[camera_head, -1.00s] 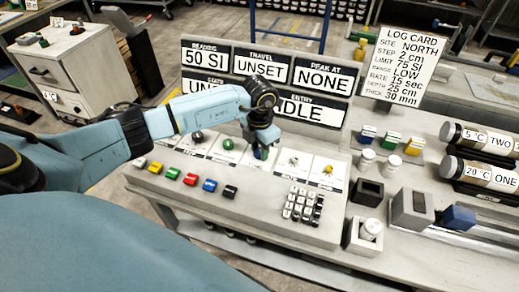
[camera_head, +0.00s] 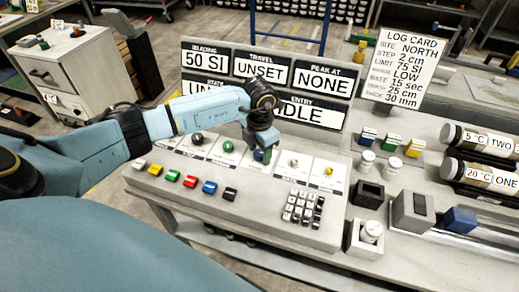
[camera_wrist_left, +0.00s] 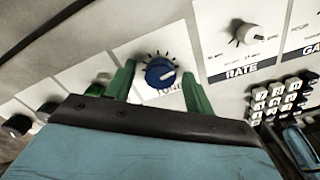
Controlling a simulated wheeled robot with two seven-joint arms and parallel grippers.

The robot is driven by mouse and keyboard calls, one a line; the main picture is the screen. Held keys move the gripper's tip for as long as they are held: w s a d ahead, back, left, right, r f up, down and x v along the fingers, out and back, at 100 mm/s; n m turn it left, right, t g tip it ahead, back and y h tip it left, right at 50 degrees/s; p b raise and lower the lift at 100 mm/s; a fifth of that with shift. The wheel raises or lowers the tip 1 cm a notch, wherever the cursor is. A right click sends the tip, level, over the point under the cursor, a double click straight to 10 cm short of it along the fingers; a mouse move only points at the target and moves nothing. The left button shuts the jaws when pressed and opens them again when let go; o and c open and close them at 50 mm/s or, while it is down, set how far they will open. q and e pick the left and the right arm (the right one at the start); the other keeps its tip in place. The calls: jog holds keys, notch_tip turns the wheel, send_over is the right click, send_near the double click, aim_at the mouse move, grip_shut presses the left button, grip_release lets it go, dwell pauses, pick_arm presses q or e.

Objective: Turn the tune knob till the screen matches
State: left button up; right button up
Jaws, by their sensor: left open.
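The blue tune knob (camera_wrist_left: 160,72) sits on its white labelled plate on the sloping panel, its pale pointer mark aimed to the right. My left gripper (camera_wrist_left: 158,82) is open, with its green fingers on either side of the knob; I cannot tell whether they touch it. In the head view my left gripper (camera_head: 262,155) hangs over the panel and mostly hides the knob. The display board (camera_head: 265,82) reads 50 SI, UNSET and NONE, and the entry field is partly covered by my arm. The log card (camera_head: 405,65) reads NORTH, 2 cm, 75 SI, LOW. My right gripper is out of view.
The rate knob (camera_wrist_left: 246,34) is right of the tune knob. A keypad (camera_head: 303,207) and a row of coloured buttons (camera_head: 190,180) lie nearer the front. Labelled core cylinders (camera_head: 480,140) lie at the right.

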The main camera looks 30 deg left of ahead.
aim_at(260, 152)
pick_arm(q)
notch_tip(260, 152, up, 13)
jog(key=shift+r, duration=0.2)
dwell(0.4)
dwell(0.3)
